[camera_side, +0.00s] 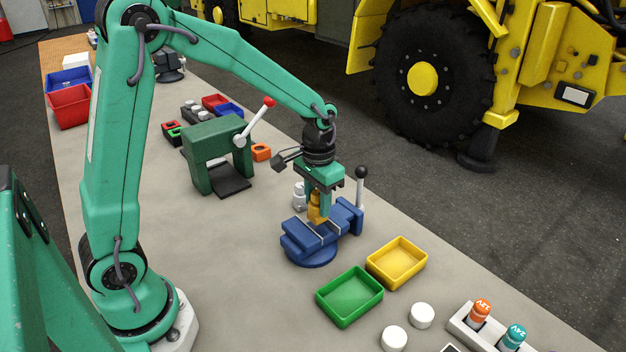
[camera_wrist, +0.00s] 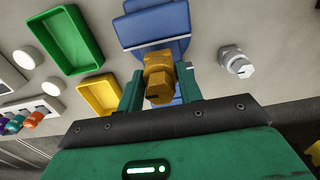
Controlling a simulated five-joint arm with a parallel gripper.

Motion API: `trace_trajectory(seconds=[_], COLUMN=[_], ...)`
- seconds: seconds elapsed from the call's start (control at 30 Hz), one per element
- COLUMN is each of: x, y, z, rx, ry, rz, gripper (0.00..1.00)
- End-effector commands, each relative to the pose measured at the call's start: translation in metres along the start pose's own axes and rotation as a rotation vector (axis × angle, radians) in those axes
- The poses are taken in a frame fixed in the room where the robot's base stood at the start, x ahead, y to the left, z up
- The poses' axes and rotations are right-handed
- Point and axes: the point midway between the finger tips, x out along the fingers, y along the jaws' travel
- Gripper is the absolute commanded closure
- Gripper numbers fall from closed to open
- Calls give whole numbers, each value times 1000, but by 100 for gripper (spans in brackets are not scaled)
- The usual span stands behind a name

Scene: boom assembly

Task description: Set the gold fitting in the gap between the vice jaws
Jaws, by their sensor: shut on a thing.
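The gold fitting (camera_side: 315,213) is between the fingers of my gripper (camera_side: 322,204), which is shut on it. The fitting is upright, and its lower end is at the jaws of the blue vice (camera_side: 310,243). I cannot tell whether that end is just above the gap or slightly inside it. In the wrist view the fitting (camera_wrist: 158,80) sits between the green fingers of my gripper (camera_wrist: 159,88), with the blue vice (camera_wrist: 152,24) behind it. The fitting hides part of the gap.
A silver fitting (camera_side: 299,194) stands close beside the vice. The vice's upright lever (camera_side: 361,187) is right of my gripper. Green (camera_side: 349,296) and yellow (camera_side: 397,262) trays lie in front. A green press (camera_side: 213,152) stands behind left.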

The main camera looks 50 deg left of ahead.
Motion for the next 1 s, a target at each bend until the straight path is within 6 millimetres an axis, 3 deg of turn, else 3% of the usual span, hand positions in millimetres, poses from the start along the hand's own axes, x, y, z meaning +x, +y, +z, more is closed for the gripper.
trace_trajectory(seconds=[1.0], x=[6], y=[0], z=[0], rx=[0], ry=[2], rz=[0], gripper=[86])
